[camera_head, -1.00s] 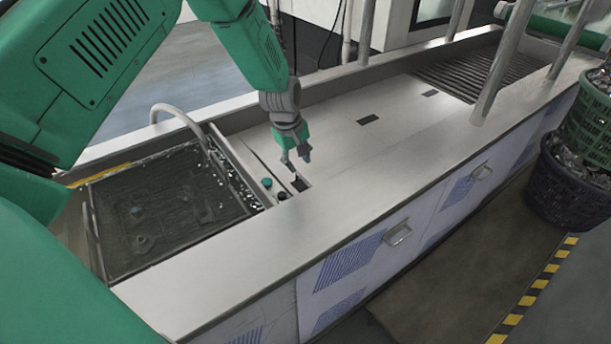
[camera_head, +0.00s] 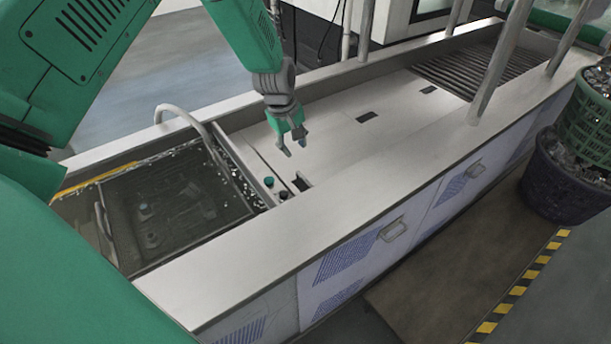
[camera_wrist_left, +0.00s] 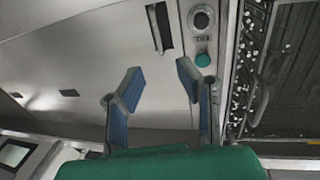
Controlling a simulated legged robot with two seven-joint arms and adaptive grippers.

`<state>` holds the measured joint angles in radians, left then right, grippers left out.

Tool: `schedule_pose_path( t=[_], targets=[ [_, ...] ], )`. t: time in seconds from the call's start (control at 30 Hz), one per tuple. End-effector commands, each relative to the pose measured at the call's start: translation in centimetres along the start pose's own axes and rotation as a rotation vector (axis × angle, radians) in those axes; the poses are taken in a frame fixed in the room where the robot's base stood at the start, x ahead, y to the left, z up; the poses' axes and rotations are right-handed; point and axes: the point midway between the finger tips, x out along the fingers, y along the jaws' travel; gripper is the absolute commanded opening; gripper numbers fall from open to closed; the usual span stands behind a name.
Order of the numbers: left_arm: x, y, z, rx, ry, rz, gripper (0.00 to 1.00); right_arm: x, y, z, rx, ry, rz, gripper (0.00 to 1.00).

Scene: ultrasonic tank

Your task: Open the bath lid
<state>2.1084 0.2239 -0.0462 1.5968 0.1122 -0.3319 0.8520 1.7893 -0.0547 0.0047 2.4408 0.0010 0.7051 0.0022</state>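The pale metal bath lid (camera_head: 340,150) lies flat and closed over the middle of the tank. It has dark slots: a near slot (camera_head: 302,184), which also shows in the left wrist view (camera_wrist_left: 159,28), and two farther along. My left gripper (camera_head: 295,148) is above the lid, a little beyond the near slot in the head view. In the left wrist view its two fingers (camera_wrist_left: 159,84) are spread apart with nothing between them, and the fingers do not touch the slot. My right gripper is not in view.
An open bath (camera_head: 190,235) with a dark basket and a curved pipe (camera_head: 180,110) lies left of the lid. A green button (camera_head: 269,181) sits between them. Upright posts (camera_head: 497,70) and a grate (camera_head: 480,68) are at the right. Stacked baskets (camera_head: 570,180) stand beside the tank.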

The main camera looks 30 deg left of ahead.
Motion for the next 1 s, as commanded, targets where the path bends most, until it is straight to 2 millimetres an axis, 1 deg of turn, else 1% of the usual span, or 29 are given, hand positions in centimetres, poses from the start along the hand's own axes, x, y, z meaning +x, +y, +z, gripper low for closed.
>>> schedule_pose_path(
  t=[0.03, 0.1, 0.4, 0.53, 0.7, 0.77, 0.87, 0.97, 1.0],
  targets=[
    [-0.4, 0.0, 0.0, 0.0, 0.0, 0.0, 0.3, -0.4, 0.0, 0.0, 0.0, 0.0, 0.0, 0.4],
    [-0.6, 0.0, 0.0, 0.0, 0.0, 0.0, 0.3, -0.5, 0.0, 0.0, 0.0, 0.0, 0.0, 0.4],
    [-0.5, 0.0, 0.0, 0.0, 0.0, -0.001, 0.3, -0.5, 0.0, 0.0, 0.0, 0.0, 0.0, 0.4],
    [-0.6, 0.0, 0.0, 0.001, 0.0, -0.001, 0.3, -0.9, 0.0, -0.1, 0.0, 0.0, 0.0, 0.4],
    [-0.5, 0.0, 0.0, 0.001, 0.0, -0.001, 0.3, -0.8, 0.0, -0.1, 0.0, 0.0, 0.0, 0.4],
    [-0.7, 0.0, 0.0, 0.001, 0.0, 0.0, 0.3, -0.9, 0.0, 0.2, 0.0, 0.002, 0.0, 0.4],
    [-1.5, 0.1, 0.0, 0.001, 0.001, 0.002, 0.3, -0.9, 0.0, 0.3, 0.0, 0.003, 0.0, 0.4],
    [-3.1, 0.1, 0.0, 0.001, 0.0, 0.002, 0.3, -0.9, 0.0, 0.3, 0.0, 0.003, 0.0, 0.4],
    [-4.0, 0.1, -0.1, 0.001, 0.001, 0.004, 0.3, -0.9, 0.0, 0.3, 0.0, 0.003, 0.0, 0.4]
  ],
)
